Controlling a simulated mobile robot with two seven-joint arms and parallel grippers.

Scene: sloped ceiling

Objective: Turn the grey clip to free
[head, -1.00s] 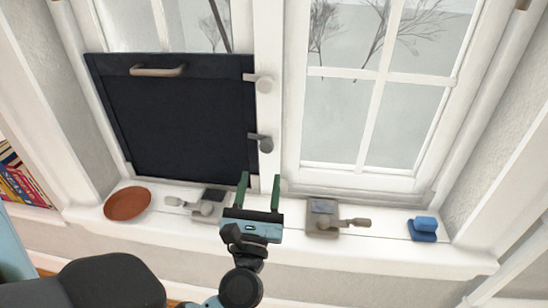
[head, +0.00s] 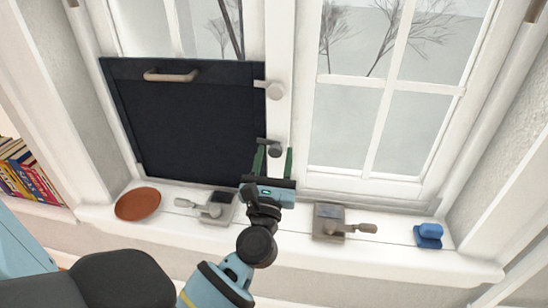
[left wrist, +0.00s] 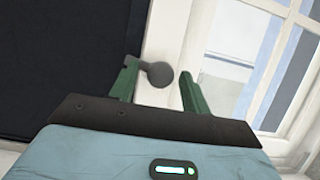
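The grey clip (head: 272,148) sits on the white window post at the lower right edge of a dark panel (head: 190,120). Its flat arm points left over the panel's edge. In the left wrist view the clip's round knob (left wrist: 160,74) shows between the fingers. My left gripper (head: 273,162) is open, its green fingers pointing up with the clip between or just beyond their tips. I cannot tell whether they touch it. A paler clip (head: 274,90) sits higher on the post, its arm also over the panel's edge. My right gripper is not in view.
The sill holds a brown dish (head: 138,204), two grey latch-like devices with handles, at left (head: 216,208) and right (head: 329,222), and a blue block (head: 428,236). Window panes stand behind, with books (head: 28,178) at far left.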

